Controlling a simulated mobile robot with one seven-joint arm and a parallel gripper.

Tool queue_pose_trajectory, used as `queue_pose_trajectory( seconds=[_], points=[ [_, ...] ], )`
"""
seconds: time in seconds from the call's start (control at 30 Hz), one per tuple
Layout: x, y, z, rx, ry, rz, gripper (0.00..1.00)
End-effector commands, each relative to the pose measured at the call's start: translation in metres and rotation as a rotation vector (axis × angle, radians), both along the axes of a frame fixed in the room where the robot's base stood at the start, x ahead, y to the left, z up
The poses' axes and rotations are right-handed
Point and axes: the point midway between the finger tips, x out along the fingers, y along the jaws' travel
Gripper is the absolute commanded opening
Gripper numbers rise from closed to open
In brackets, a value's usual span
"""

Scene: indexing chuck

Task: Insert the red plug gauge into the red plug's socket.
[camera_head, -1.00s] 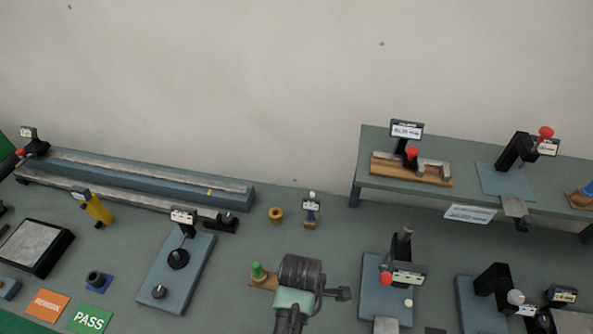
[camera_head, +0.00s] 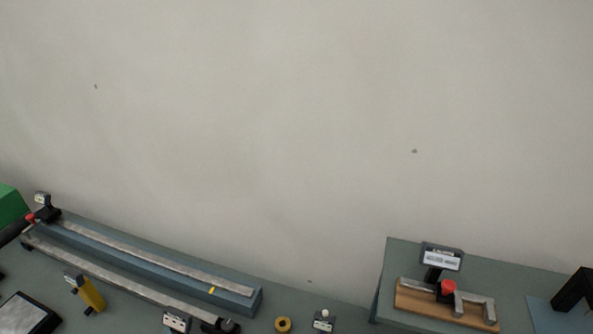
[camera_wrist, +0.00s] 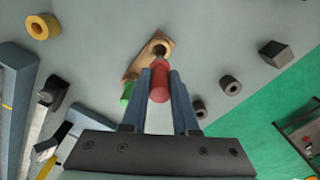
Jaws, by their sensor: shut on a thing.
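In the wrist view, my gripper (camera_wrist: 159,74) is shut on the red plug gauge (camera_wrist: 159,88), whose red handle sits between the two blue fingers. The plug's dark end (camera_wrist: 159,57) points away from me toward a wooden stand (camera_wrist: 142,62). A light tan round socket rim (camera_wrist: 158,44) shows at the stand's far end, just beyond the plug's dark end. I cannot tell whether the plug's end is above the socket or inside it. A green plug (camera_wrist: 127,91) stands at the stand's nearer end, left of my fingers. The head view does not show my gripper, the plug or the stand.
A brass ring (camera_wrist: 42,27) lies far left in the wrist view. Dark pieces (camera_wrist: 229,85) and a dark block (camera_wrist: 276,53) stand to the right, before the bench edge and green area. A long blue rail (camera_head: 150,262) and a raised shelf (camera_head: 405,262) show in the head view.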

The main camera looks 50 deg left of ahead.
Motion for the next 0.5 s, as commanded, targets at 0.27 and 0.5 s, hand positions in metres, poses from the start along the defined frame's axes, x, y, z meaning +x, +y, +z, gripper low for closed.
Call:
queue_pose_trajectory(
  seconds=[0.27,0.5],
  points=[
    [0.002,-0.001,-0.008,0.000,-0.001,-0.001,0.00],
    [0.002,-0.001,-0.030,0.000,-0.001,-0.001,0.00]
  ],
)
